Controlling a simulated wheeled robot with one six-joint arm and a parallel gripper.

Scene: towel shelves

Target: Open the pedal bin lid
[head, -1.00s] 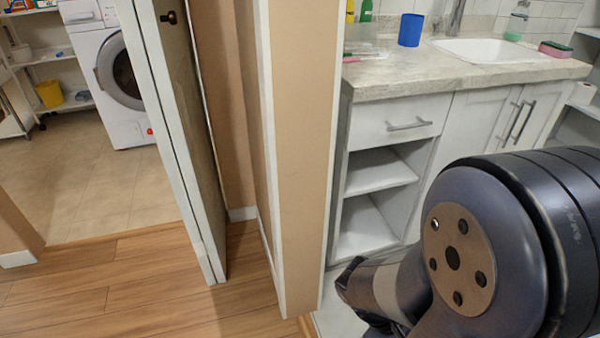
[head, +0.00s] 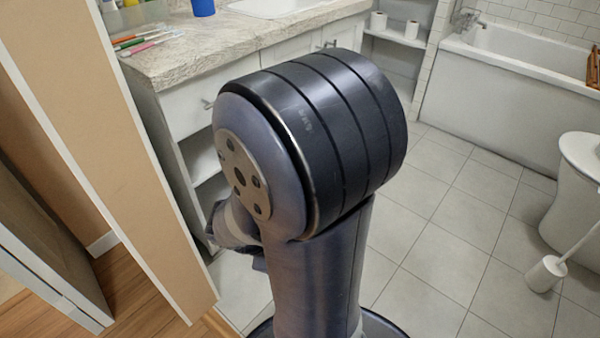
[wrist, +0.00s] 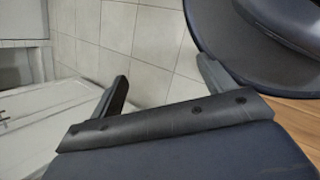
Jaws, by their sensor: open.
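No pedal bin shows in either view now. My gripper (wrist: 160,88) is in the wrist view, with its two dark fingers wide apart and nothing between them. Light floor tiles lie beyond the fingers. In the head view my arm fills the middle and hides part of the cabinet and floor; the gripper's fingertips cannot be made out clearly there.
A vanity counter (head: 205,45) with white cabinet and open shelves stands left of my arm. A wall end (head: 110,150) and door (head: 45,250) are at left. A bathtub (head: 500,85), toilet (head: 575,190) and toilet brush (head: 546,272) are at right. Tiled floor (head: 440,220) is clear.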

